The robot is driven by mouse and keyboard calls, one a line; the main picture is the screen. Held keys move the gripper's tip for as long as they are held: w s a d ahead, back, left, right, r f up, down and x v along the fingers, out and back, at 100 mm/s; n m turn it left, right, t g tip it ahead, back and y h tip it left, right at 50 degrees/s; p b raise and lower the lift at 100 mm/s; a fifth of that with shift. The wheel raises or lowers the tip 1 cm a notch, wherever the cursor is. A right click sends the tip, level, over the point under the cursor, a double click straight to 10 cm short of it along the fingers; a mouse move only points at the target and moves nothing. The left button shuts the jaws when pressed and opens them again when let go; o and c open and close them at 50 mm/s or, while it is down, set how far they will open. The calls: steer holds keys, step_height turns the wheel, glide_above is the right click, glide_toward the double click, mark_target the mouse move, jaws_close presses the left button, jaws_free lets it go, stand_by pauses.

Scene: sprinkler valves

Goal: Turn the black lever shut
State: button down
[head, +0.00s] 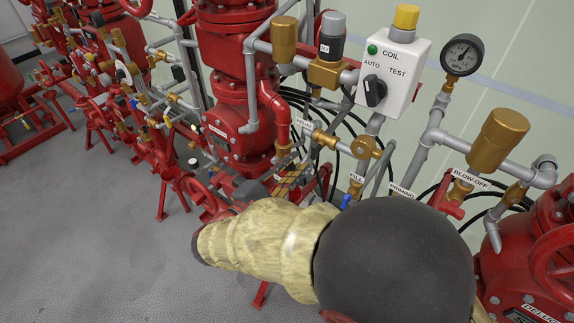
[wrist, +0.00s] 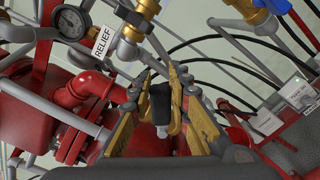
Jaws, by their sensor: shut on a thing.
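In the wrist view, the black lever (wrist: 161,104) stands between the two yellow fingers of my gripper (wrist: 160,85), with a pale grey end showing below it. The fingers are closed against its sides. In the head view, my gripper (head: 292,182) shows partly, low among the pipes in front of a red valve body. My tan and black arm covers part of the area near it. The black lever cannot be made out in the head view.
Near my gripper, the wrist view shows a RELIEF tag (wrist: 103,40), a gauge (wrist: 70,21) and a red elbow pipe (wrist: 78,92). The head view shows a blue lever (head: 346,201) by the FILL tag and a COIL box (head: 392,75). Open grey floor (head: 110,255) lies left.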

step_height(320, 180, down, 6)
steer(key=s+d+m+b, duration=0.1)
steer(key=m+b, duration=0.6)
steer(key=b, duration=0.3)
steer(key=shift+d, duration=0.25)
steer(key=shift+s+f, duration=0.1)
steer(key=c, duration=1.6)
jaws_free()
steer(key=shift+c, duration=0.2)
steer(key=v, duration=1.2)
steer(key=shift+a, duration=0.1)
